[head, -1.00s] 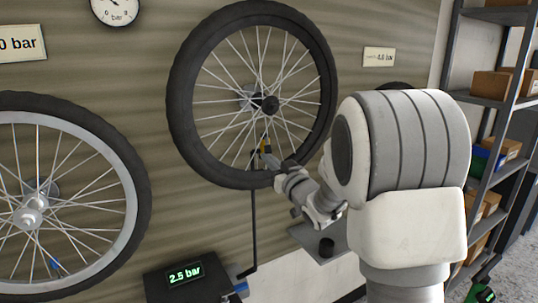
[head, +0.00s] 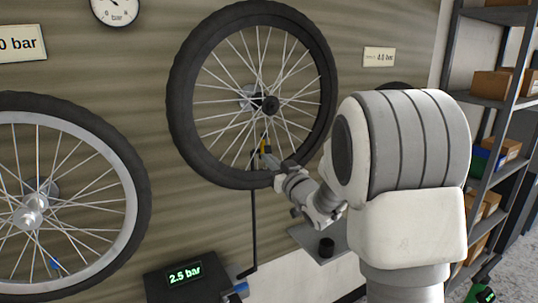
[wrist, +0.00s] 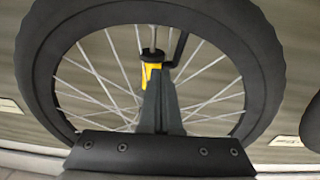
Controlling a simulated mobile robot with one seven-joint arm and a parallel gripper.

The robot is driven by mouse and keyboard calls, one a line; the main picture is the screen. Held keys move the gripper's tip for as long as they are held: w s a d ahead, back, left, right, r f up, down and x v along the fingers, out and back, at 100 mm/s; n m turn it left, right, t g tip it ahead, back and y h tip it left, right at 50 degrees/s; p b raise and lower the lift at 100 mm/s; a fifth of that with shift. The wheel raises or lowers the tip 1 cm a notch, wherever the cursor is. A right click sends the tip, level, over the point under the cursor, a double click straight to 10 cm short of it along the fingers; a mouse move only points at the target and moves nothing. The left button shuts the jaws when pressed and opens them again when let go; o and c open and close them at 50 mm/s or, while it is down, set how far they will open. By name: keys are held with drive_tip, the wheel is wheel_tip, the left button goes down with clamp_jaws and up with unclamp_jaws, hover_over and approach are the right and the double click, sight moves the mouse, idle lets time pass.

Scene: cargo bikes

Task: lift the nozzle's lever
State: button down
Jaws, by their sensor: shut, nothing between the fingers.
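The nozzle's yellow lever (head: 263,146) is inside the lower rim of the wall-mounted wheel. In the wrist view the yellow lever (wrist: 151,73) is at the upper middle, partly hidden behind my fingers, below a metal valve stem (wrist: 152,38). The black hose (head: 253,215) runs up to the nozzle from the pump box. My gripper (head: 268,157) is shut and empty, with its fingertips at the lever, just right of and below it in the head view. The shut fingers (wrist: 161,78) also show in the wrist view. I cannot tell whether they touch the lever.
The black-tyred wheel (head: 180,110) surrounds the nozzle, with spokes close to my fingers. A second wheel (head: 130,170) hangs at left. The pump box (head: 165,291) reads 2.5 bar below. A grey shelf plate (head: 330,253) with a black cylinder is under my arm. Shelving (head: 490,100) stands right.

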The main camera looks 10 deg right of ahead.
drive_tip(key=shift+r, duration=0.15)
drive_tip(key=shift+r+p, duration=1.3)
drive_tip(key=shift+r, duration=1.2)
drive_tip(key=s, duration=0.1)
drive_tip(key=b, duration=0.4)
approach(270, 150)
drive_tip(key=a+r, duration=0.2)
drive_tip(key=a, duration=0.1)
drive_tip(key=shift+w+r, duration=0.3)
drive_tip(key=shift+r, duration=0.05)
drive_tip(key=shift+d, duration=0.1)
